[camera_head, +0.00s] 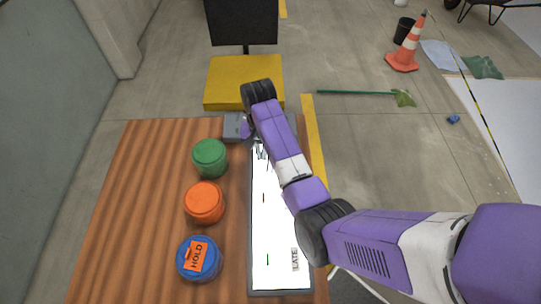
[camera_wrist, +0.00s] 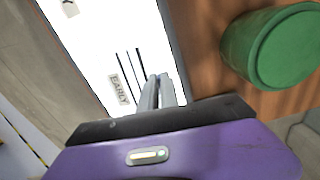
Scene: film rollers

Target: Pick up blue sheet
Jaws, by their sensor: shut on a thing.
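A long lit white panel (camera_head: 272,230) in a dark frame lies on the wooden table. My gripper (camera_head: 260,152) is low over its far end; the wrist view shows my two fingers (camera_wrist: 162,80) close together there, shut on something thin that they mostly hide. Several thin dark lines (camera_wrist: 129,70), which look like sheets seen edge-on, stand beside the fingers, near an "EARLY" label (camera_wrist: 121,88). I cannot tell a blue colour on any of them.
Green (camera_head: 210,157), orange (camera_head: 204,202) and blue (camera_head: 200,260) round canisters stand left of the panel; the blue one bears an orange "HOLD" note. The green canister is close to my gripper in the wrist view (camera_wrist: 275,45). The table's left side is clear.

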